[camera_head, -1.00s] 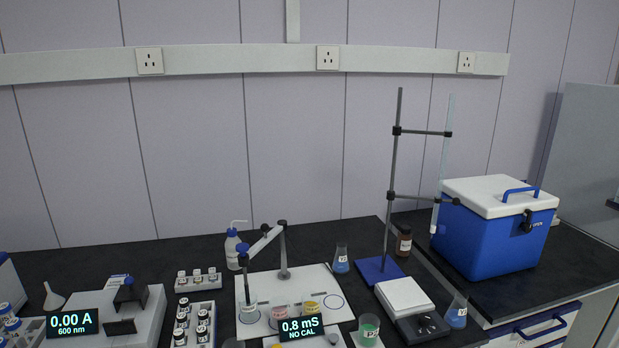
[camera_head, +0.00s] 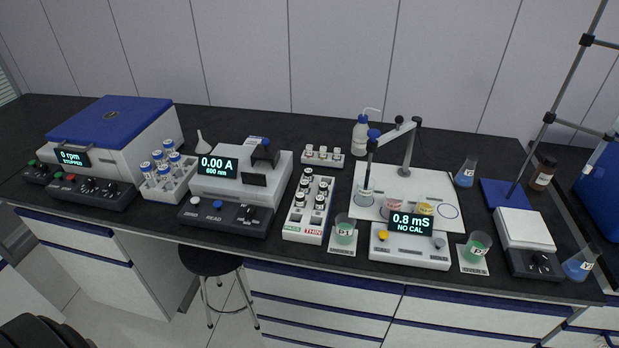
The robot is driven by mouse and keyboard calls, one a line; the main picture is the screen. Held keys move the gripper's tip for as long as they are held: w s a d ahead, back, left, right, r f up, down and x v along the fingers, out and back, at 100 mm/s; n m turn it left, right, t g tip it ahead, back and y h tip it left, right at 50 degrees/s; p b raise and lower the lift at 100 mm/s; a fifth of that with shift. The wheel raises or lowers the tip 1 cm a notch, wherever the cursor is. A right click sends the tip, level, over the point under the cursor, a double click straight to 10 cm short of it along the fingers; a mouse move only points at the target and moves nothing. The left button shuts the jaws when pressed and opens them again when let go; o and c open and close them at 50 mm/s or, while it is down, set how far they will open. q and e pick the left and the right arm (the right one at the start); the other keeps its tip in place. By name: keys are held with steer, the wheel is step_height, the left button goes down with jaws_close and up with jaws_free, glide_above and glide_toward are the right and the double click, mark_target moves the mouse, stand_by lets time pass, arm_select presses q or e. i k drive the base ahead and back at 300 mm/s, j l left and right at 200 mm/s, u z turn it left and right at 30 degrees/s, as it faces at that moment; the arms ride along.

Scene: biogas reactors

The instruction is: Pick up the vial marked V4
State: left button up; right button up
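Several small vials with white labels and dark bands stand upright in two columns in a white rack (camera_head: 305,226) at the middle of the bench. The rack's front edge carries green and red lettering that looks like PASS and THIN. A smaller white rack (camera_head: 322,160) behind it holds several vials with pale tops. The vial labels are too small to read, so I cannot tell which vial is V4. Neither of my grippers shows in the head view.
A photometer (camera_head: 236,180) stands left of the vial rack, with blue-capped tubes (camera_head: 165,167) and a centrifuge (camera_head: 112,128) farther left. A conductivity meter (camera_head: 410,245), beakers and a stand are on the right. A stool (camera_head: 210,260) stands before the drawers.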

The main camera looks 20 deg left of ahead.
mark_target(308, 173)
steer(key=i+l+u, duration=0.1)
steer(key=l+u, duration=0.2)
steer(key=l, duration=0.55)
steer(key=l+u, duration=0.3)
steer(key=l, duration=0.6)
